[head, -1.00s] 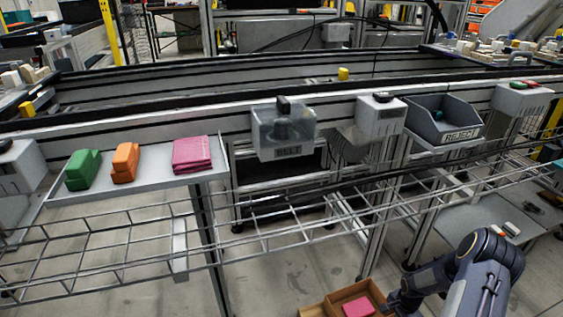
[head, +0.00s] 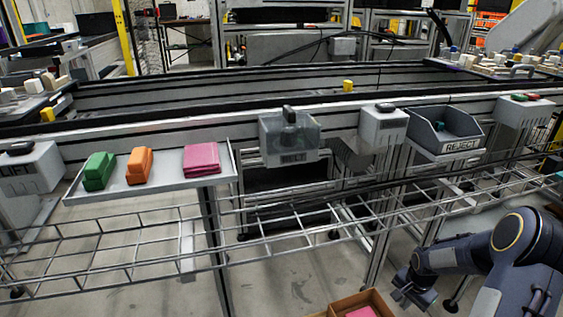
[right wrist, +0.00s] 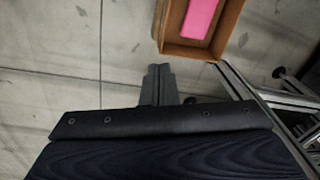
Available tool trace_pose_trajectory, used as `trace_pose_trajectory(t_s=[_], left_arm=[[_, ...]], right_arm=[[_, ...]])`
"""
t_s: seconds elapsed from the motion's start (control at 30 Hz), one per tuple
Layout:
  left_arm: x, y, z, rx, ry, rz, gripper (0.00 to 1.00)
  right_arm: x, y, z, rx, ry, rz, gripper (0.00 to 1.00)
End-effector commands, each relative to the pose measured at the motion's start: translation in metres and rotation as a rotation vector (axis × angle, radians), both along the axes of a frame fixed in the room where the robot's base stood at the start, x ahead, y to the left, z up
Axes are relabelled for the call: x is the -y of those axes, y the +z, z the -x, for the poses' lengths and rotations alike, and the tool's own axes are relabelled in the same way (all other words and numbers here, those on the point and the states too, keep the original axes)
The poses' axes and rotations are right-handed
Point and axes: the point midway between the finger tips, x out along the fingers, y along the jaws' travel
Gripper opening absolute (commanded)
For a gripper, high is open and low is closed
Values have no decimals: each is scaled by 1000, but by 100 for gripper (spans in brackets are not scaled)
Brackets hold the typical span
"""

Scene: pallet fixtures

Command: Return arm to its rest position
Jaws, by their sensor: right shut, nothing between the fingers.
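My right arm comes in at the lower right of the head view. Its gripper (head: 412,291) hangs in front of the wire rack, just right of and above an open brown box (head: 374,298). In the right wrist view the gripper (right wrist: 158,72) shows with its fingers together and nothing between them. The box also shows there (right wrist: 206,50), with a pink item (right wrist: 203,17) inside, apart from the fingers. The pink item shows at the bottom edge of the head view (head: 361,313). My left gripper is out of view.
A grey shelf (head: 140,189) carries green (head: 98,171), orange (head: 139,165) and pink (head: 202,158) items. A wire rack (head: 140,241) runs across the front. A grey REJECT bin (head: 455,147) and a clear-covered BELT box (head: 290,158) are on the conveyor's near side. Floor is bare around the box.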

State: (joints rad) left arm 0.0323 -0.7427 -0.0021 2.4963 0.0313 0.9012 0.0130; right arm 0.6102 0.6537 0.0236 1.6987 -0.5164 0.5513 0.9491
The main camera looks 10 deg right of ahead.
Motion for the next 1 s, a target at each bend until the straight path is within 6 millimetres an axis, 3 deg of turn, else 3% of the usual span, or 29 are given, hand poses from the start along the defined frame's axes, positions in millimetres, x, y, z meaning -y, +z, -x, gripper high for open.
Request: trace_pose_trajectory(t_s=[0.03, 0.2, 0.3, 0.43, 0.63, 1.0], left_arm=[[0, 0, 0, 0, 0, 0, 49], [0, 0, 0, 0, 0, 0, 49], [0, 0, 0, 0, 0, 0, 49], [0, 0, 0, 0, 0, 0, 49], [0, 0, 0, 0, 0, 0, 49], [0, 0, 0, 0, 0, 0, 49]], right_arm=[[-9, 29, -1, 26, 41, 8, 0], [-57, 124, 17, 107, 226, 14, 0], [-90, 171, 40, 165, 348, 11, 0], [-135, 215, 80, 248, 511, 3, 0], [-187, 245, 136, 365, 719, -10, 0], [-242, 251, 202, 527, 979, -24, 0]])
